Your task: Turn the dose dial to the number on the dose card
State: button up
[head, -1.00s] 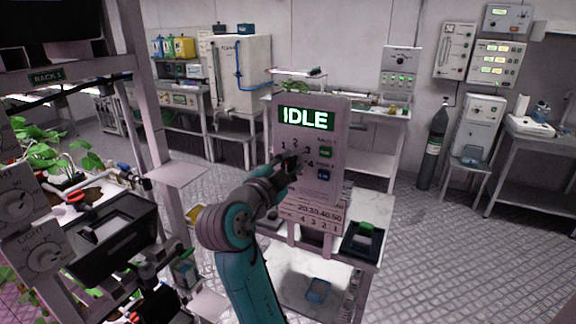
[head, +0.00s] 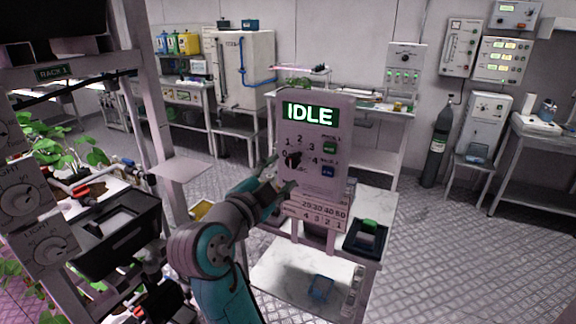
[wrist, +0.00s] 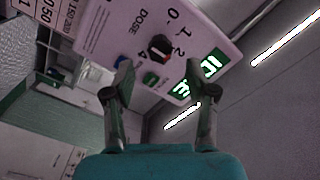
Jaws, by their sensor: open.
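The dose dial (head: 293,158) is a dark knob on the upright pale panel (head: 343,150), ringed by the numbers 0 to 4. In the wrist view the dial (wrist: 160,48) carries a red and white mark; I cannot tell surely which number it points at. The panel's screen (head: 309,114) reads IDLE. My gripper (head: 283,174) is open and empty, left of and below the dial. In the wrist view its fingers (wrist: 167,82) are spread, apart from the dial.
A green button (head: 329,148) and a blue button (head: 328,171) sit right of the dial. A black device with a green top (head: 368,232) stands on the bench at right. A plant rack (head: 75,183) stands close on the left.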

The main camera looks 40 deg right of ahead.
jog(key=shift+v, duration=2.75)
jog(key=shift+f, duration=0.1)
notch_tip(320, 180, down, 15)
jog(key=w+a+n+t+y, duration=0.15)
jog(key=n+t+y, duration=0.25)
jog(key=n+t, duration=0.55)
jog(key=s+a+f+n+y, duration=0.3)
jog(key=s+f+n+y, duration=0.15)
jog(key=f, duration=0.25)
jog(key=s+a+f+n+y, duration=0.2)
jog(key=s+f+n+y, duration=0.1)
jog(key=f+n, duration=0.35)
jog(key=s+a+f+n+y, duration=0.2)
jog(key=s+f, duration=0.2)
jog(key=s, duration=0.3)
jog(key=s+a+f+n+y, duration=0.2)
jog(key=s+a+f+y, duration=0.1)
jog(key=s, duration=0.4)
jog(key=v, duration=1.6)
jog(key=shift+a+g, duration=0.2)
jog(key=shift+g, duration=0.25)
